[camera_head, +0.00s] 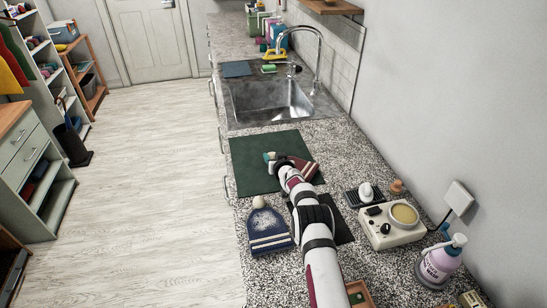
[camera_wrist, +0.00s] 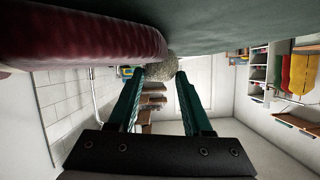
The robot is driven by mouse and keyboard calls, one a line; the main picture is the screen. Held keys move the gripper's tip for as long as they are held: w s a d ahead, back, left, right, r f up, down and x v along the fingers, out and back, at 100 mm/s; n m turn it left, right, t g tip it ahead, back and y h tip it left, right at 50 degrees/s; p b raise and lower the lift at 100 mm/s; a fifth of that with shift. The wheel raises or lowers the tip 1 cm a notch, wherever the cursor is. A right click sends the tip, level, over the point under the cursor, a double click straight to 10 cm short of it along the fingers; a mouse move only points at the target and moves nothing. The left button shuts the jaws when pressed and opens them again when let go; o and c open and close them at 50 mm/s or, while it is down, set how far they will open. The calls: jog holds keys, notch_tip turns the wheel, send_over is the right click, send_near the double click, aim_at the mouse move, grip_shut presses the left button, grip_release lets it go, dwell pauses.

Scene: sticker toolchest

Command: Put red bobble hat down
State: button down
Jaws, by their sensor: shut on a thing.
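The red bobble hat (camera_head: 303,168) lies on or just over the dark green mat (camera_head: 255,176) on the counter, partly hidden by my arm. In the wrist view the hat's maroon knit (camera_wrist: 85,38) fills the upper left, close to the mat (camera_wrist: 235,25). My gripper (camera_wrist: 161,72) has its green fingers at either side of the hat's grey-beige bobble (camera_wrist: 158,70) and is shut on it. In the head view my gripper (camera_head: 270,157) is low over the mat. I cannot tell whether the hat's whole weight rests on the mat.
A navy bobble hat (camera_head: 268,234) lies on the counter left of my arm. A cream device with a round top (camera_head: 391,222) and a pump bottle (camera_head: 440,262) stand to the right. The sink (camera_head: 270,101) is beyond the mat. The mat's left part is clear.

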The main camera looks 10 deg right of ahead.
jog(key=shift+c, duration=1.6)
grip_release()
